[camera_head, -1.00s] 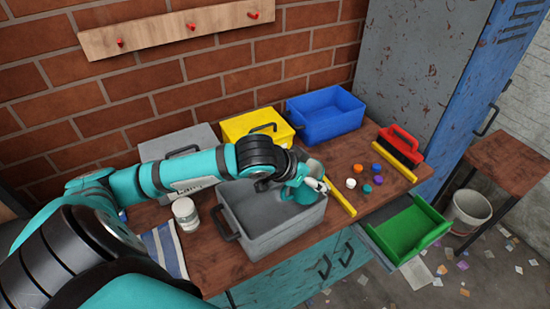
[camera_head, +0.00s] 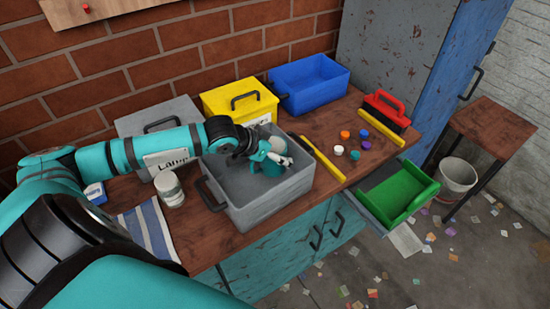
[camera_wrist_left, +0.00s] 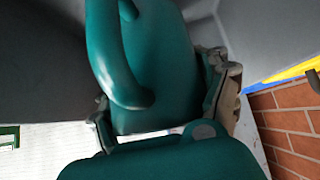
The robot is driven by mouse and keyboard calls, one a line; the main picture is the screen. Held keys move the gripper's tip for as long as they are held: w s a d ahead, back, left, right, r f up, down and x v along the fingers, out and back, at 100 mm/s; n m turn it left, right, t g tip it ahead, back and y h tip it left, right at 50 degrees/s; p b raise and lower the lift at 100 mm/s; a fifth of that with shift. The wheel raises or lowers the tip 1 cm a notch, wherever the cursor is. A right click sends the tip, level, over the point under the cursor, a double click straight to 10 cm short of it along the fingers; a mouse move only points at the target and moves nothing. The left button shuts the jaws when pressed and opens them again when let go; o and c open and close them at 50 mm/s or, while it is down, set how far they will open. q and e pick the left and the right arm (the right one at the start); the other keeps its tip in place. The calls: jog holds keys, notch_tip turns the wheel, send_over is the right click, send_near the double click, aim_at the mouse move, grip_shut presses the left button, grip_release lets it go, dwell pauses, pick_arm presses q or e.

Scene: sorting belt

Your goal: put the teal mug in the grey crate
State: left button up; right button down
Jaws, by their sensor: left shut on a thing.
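The teal mug (camera_wrist_left: 160,55) fills the middle of the left wrist view, its curved handle on the left side. My left gripper (camera_wrist_left: 165,105) is shut on it, with a finger on either side. In the head view the left gripper (camera_head: 280,160) is inside the outline of the open grey crate (camera_head: 268,207), toward its right end. The mug (camera_head: 271,169) shows only in part there, below the gripper. Whether it touches the crate floor I cannot tell. Grey crate walls also surround the mug in the wrist view (camera_wrist_left: 40,70). My right gripper is not in view.
Behind the crate stand a yellow box (camera_head: 235,100) and a blue bin (camera_head: 318,88). A yellow bar (camera_head: 318,155) lies along its right side. Several caps and a red-handled brush (camera_head: 386,108) lie further right. A white jar (camera_head: 169,188) and a striped cloth (camera_head: 148,230) are at left.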

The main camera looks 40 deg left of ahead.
pick_arm(q)
jog(key=shift+f, duration=0.65)
notch_tip(320, 180, down, 2)
jog(key=shift+f, duration=0.4)
jog(key=o, duration=1.5)
jog(key=shift+f, duration=0.1)
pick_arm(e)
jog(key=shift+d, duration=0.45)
